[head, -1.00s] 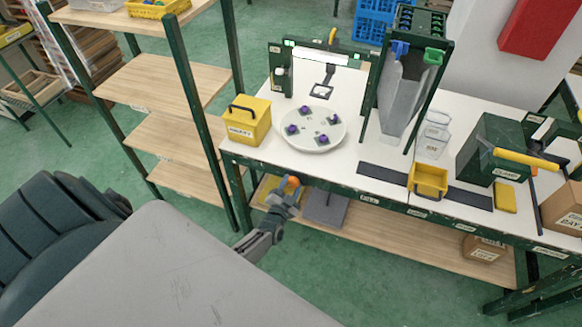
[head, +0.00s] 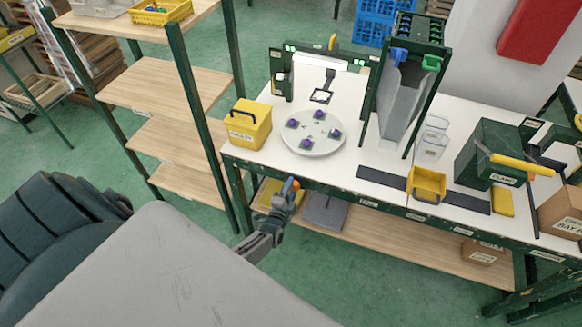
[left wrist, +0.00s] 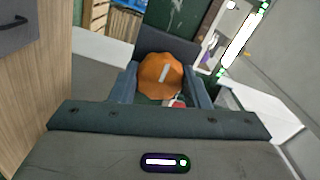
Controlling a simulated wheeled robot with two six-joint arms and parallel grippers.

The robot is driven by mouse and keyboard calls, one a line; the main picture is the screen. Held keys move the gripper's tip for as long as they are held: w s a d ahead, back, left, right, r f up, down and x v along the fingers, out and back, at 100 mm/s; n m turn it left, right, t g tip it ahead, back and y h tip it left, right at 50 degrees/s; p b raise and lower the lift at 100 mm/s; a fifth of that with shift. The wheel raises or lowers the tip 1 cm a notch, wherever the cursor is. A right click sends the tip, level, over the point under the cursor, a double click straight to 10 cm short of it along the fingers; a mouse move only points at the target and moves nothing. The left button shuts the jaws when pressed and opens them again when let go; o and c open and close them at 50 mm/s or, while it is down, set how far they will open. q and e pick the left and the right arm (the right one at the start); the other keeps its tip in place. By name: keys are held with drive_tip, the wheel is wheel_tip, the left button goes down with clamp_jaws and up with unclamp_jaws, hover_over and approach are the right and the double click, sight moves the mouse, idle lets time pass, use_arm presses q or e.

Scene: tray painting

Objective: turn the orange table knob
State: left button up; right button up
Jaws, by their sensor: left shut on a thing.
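The orange knob (head: 295,185) sits at the front edge of the white-topped table (head: 345,168), below the round white turntable (head: 312,150). My left gripper (head: 289,190) is shut on the knob and hides part of it. In the left wrist view the faceted orange knob (left wrist: 158,82), with a white mark on its face, lies between the two fingers of my left gripper (left wrist: 163,88). Several dark pads with purple pieces (head: 335,133) stand on the turntable. My right gripper is not in view.
A yellow box with a handle (head: 248,124) stands left of the turntable. A dark green frame with a grey chute (head: 400,100) rises to its right. A yellow bin (head: 427,184) is near the table's front edge. A wooden shelf rack (head: 150,85) stands at the left.

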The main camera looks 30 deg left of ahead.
use_arm(q)
drive_tip(key=shift+s+f, duration=0.1)
idle(0.4)
drive_tip(key=o, duration=1)
drive_tip(key=v, duration=1)
drive_tip(key=shift+s+b, duration=0.35)
drive_tip(key=shift+b, duration=0.05)
drive_tip(key=s+d+f+n+g+h+b, duration=0.1)
drive_tip(key=s+f+n+g+h+b, duration=0.2)
drive_tip(key=s+f, duration=0.7)
drive_tip(key=s+d+f+n+g, duration=0.2)
drive_tip(key=s+f+g, duration=0.35)
drive_tip(key=f, duration=0.75)
drive_tip(key=s+f+n+g, duration=0.2)
drive_tip(key=s+f, duration=0.2)
drive_tip(key=s, duration=0.4)
drive_tip(key=s+f+n+g+b, duration=0.1)
drive_tip(key=s+f+n+g, duration=0.1)
drive_tip(key=s, duration=0.6)
drive_tip(key=s+f+n+g+b, duration=0.1)
drive_tip(key=s+f+n+g, duration=0.2)
drive_tip(key=s+f, duration=0.3)
drive_tip(key=shift+s+a+g+h, duration=0.15)
drive_tip(key=shift+s+g+h, duration=0.2)
drive_tip(key=shift+s, duration=0.9)
